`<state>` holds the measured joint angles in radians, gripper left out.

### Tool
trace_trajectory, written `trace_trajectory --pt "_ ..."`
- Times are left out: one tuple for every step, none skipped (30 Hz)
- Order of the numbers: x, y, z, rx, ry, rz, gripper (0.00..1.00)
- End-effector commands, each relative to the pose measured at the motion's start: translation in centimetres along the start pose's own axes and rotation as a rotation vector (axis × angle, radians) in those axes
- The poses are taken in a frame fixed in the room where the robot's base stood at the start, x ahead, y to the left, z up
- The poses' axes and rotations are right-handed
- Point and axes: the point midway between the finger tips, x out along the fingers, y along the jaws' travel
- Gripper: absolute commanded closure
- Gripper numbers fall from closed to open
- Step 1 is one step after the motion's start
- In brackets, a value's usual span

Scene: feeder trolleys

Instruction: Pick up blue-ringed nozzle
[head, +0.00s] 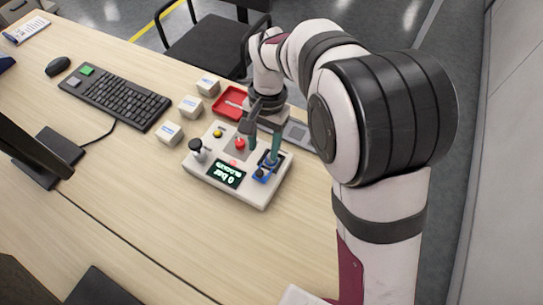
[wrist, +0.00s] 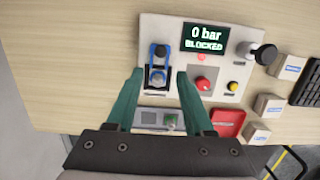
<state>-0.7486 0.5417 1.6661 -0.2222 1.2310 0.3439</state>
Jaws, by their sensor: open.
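The blue-ringed nozzle (wrist: 158,52) sits at one end of a white control box, in a dark slot with blue side pieces and a small silver part below the ring. In the head view, the blue fitting (head: 264,173) is partly hidden by a finger. My gripper (wrist: 160,73) is open, with its two teal fingers on either side of the blue fitting and nothing held between them. The gripper also shows over the box in the head view (head: 257,157). Whether the fingers touch the fitting cannot be told.
The control box (head: 222,158) carries a display reading "0 bar BLOCKED" (wrist: 205,38), a red button (wrist: 203,84), a yellow button (wrist: 233,86) and a black knob (wrist: 264,53). A red tray (head: 229,104), white labelled boxes (head: 190,106) and a keyboard (head: 115,97) stand nearby. The desk front is clear.

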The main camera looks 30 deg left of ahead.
Motion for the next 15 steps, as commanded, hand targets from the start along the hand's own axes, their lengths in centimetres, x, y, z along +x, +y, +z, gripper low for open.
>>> trace_trajectory --pt "0.0 0.0 0.0 0.0 0.0 0.0 0.47" --pt "0.0 0.0 0.0 0.0 0.0 0.0 0.46" --pt "0.0 0.0 0.0 0.0 0.0 0.0 0.39" --pt "0.0 0.0 0.0 0.0 0.0 0.0 0.38" --pt "0.0 0.0 0.0 0.0 0.0 0.0 0.38" --pt "0.0 0.0 0.0 0.0 0.0 0.0 0.38" --pt "0.0 0.0 0.0 0.0 0.0 0.0 0.38" --pt "0.0 0.0 0.0 0.0 0.0 0.0 0.38" --pt "0.0 0.0 0.0 0.0 0.0 0.0 0.38" --pt "-0.1 0.1 0.0 0.011 0.0 -0.003 0.38" --pt "-0.3 0.3 -0.2 0.051 -0.003 -0.016 0.38" --pt "-0.9 0.9 -0.6 0.173 -0.01 -0.051 0.38" --pt "-1.6 1.6 -1.0 0.31 -0.022 -0.091 0.38" --pt "-2.3 2.4 -1.4 0.471 -0.038 -0.137 0.38" --pt "-3.4 3.4 -2.0 0.688 -0.066 -0.198 0.38"
